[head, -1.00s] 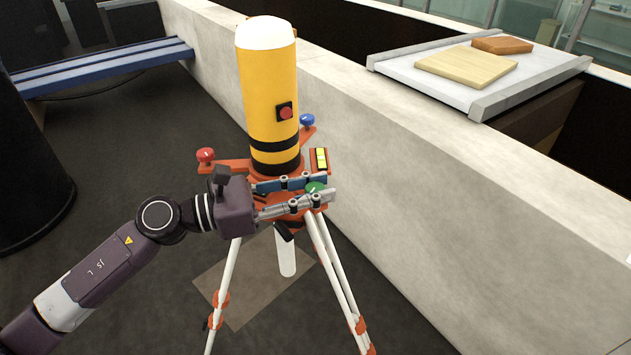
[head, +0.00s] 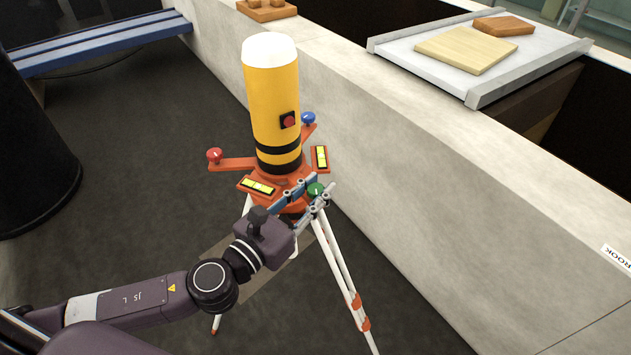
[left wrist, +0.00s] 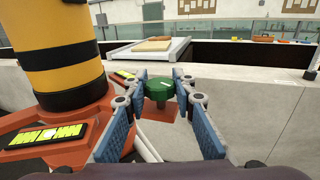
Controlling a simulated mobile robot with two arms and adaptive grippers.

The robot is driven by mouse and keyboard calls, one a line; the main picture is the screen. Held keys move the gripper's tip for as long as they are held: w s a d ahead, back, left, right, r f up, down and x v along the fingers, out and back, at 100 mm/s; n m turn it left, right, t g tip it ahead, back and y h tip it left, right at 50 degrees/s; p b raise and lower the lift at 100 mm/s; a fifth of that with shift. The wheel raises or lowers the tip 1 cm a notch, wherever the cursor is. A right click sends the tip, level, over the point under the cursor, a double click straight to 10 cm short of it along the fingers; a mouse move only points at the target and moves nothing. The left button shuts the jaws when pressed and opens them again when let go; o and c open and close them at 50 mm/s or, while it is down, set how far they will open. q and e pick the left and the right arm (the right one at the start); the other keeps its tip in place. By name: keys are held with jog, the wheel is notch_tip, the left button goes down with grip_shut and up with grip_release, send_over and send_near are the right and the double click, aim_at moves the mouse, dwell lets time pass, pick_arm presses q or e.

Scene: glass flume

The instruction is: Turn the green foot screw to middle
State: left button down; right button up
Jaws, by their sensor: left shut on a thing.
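The green foot screw (head: 316,190) is a round knob with a pale line on top, at the near arm of the orange base (head: 235,163). It shows between blue finger pads in the left wrist view (left wrist: 158,89). My left gripper (head: 319,193) is shut on this screw, one finger on each side. The yellow cylinder (head: 273,108) with black bands stands upright on the base. The red foot screw (head: 214,155) is at the left arm and the blue one (head: 308,118) at the back. Two yellow bar levels, front left (head: 258,187) and right (head: 320,158), lie on the base.
White tripod legs (head: 339,258) hold the base above the dark floor. A long pale wall (head: 420,170) runs close on the right. A white tray (head: 400,57) with boards lies on it. A blue bench (head: 100,43) and a dark round column (head: 35,140) stand left.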

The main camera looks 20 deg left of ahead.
pick_arm(q)
jog(key=n+t+y, duration=0.1)
jog(key=n+y, duration=0.2)
jog(key=y, duration=0.2)
jog(key=shift+d, duration=0.1)
jog(key=shift+n+y, duration=1)
jog(key=shift+y, duration=0.4)
jog(key=shift+y, duration=0.3)
jog(key=c, duration=1.6)
grip_release()
jog(key=shift+s, duration=0.1)
jog(key=s, duration=0.4)
jog(key=s+d, duration=0.1)
jog(key=s, duration=0.6)
jog(key=shift+s+d, duration=0.15)
jog(key=shift+s, duration=0.2)
